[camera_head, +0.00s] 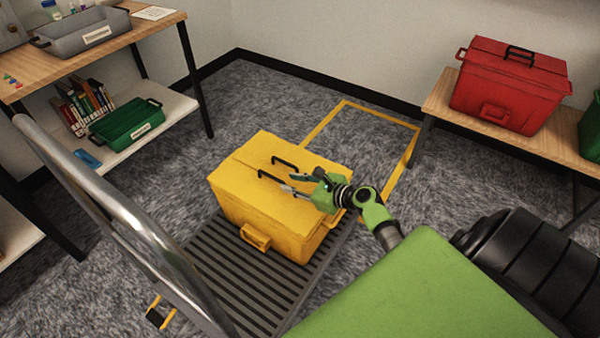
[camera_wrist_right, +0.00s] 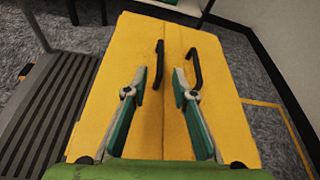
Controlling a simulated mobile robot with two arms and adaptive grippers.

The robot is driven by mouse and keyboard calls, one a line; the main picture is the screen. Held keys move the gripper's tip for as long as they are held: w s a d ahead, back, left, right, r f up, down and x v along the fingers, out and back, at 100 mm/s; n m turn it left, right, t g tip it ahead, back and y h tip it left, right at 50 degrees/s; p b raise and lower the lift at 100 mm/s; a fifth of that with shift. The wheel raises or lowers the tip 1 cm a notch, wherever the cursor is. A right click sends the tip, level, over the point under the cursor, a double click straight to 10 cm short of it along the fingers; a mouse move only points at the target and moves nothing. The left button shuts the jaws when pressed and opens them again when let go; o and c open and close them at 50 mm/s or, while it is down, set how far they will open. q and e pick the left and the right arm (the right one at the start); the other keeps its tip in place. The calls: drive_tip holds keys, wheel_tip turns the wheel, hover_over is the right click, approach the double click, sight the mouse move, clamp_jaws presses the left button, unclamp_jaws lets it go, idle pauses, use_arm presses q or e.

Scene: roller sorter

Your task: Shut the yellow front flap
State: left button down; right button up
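A yellow box (camera_head: 285,225) sits on a dark ribbed platform (camera_head: 215,262). Its top has two flaps, each with a black handle. The front flap (camera_head: 240,182) and the back flap (camera_head: 300,152) both look flat and level, with a thin seam between them. In the right wrist view the front flap (camera_wrist_right: 120,62) is on the left and the back flap (camera_wrist_right: 222,95) on the right. My right gripper (camera_head: 280,181) is over the box top, open and empty. In the wrist view its fingers (camera_wrist_right: 160,80) straddle the seam, close to the handles; contact is unclear. My left gripper is out of view.
A silver tubular handle (camera_head: 110,210) rises at the left of the platform. A yellow floor outline (camera_head: 350,105) lies behind the box. A bench with a red box (camera_head: 510,85) stands right; a shelf with a green crate (camera_head: 125,122) stands left. Carpet between is clear.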

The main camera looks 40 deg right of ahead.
drive_tip(key=shift+v, duration=1.4)
